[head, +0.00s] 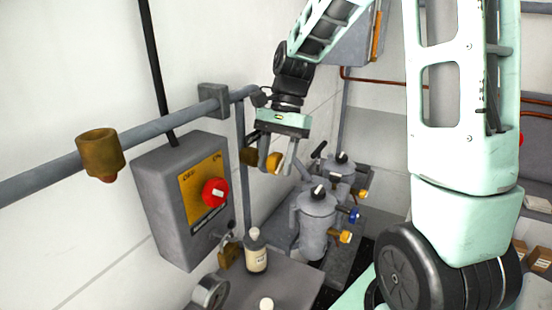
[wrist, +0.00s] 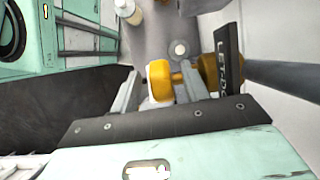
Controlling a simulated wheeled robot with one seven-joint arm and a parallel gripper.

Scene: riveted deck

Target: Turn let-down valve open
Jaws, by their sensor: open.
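The let-down valve has a yellow-orange knob (head: 273,162) below the wall pipe in the head view. In the wrist view the knob (wrist: 160,84) has a pale front part and a brassy stem running right. A black label plate (wrist: 228,60) beside it reads "LET-D…", the rest cut off from sight. My gripper (head: 277,165) points down at the valve, its two fingers apart. In the wrist view the fingers of my gripper (wrist: 158,85) stand on either side of the knob. Whether either finger touches it I cannot tell.
A grey switch box (head: 165,215) with a red knob (head: 215,192) hangs on the wall at left. A grey pipe (head: 150,130) runs along the wall. A bottle (head: 256,252) stands on the bench below. Grey canisters (head: 316,220) with yellow and blue taps stand right of the valve.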

